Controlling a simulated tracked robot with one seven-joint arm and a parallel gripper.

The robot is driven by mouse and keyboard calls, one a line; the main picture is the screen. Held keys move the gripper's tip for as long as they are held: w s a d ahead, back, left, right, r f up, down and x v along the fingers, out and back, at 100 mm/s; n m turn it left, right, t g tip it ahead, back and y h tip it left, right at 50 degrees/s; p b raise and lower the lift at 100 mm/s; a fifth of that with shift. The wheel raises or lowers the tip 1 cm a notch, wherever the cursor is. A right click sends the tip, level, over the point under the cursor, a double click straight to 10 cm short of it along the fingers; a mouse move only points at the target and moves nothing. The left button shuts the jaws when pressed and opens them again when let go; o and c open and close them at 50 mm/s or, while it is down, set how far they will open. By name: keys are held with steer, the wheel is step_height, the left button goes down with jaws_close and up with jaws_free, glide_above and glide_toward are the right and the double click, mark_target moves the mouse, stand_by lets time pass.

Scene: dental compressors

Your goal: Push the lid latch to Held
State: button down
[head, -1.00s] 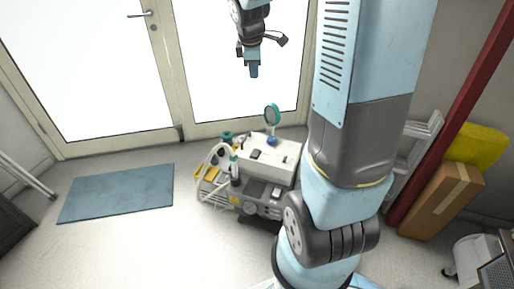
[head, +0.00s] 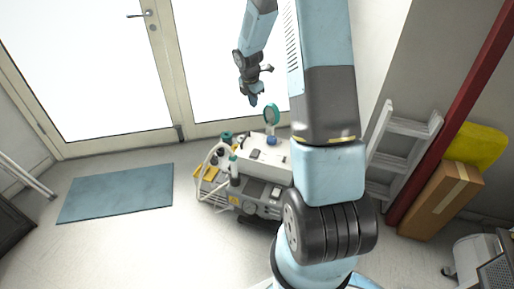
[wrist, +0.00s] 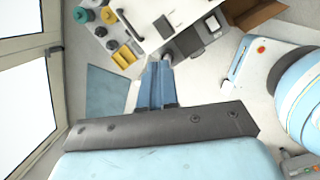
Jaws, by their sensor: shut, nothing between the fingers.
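The compressor unit (head: 246,203) stands on the floor by the glazed doors, with a white lid or housing (head: 272,158) on top. The white top also shows at the upper edge of the wrist view (wrist: 150,38), with a small dark block (wrist: 164,27) on it. I cannot tell for sure which part is the lid latch, or its setting. My gripper (head: 254,102) is shut and empty, above and apart from the unit. Its closed fingers (wrist: 160,66) point toward the unit in the wrist view.
A green-rimmed round dial (head: 271,114) and a blue knob (head: 271,141) rise from the unit. A curved pale hose (head: 208,160) is at its left. A blue mat (head: 117,194) lies left. A ladder (head: 396,150) and cardboard box (head: 440,200) stand right.

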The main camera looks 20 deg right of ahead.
step_height(320, 180, down, 16)
steer(key=w+d+n, duration=0.2)
steer(key=n, duration=0.3)
steer(key=shift+w+g+y, duration=0.3)
steer(key=shift+w, duration=0.1)
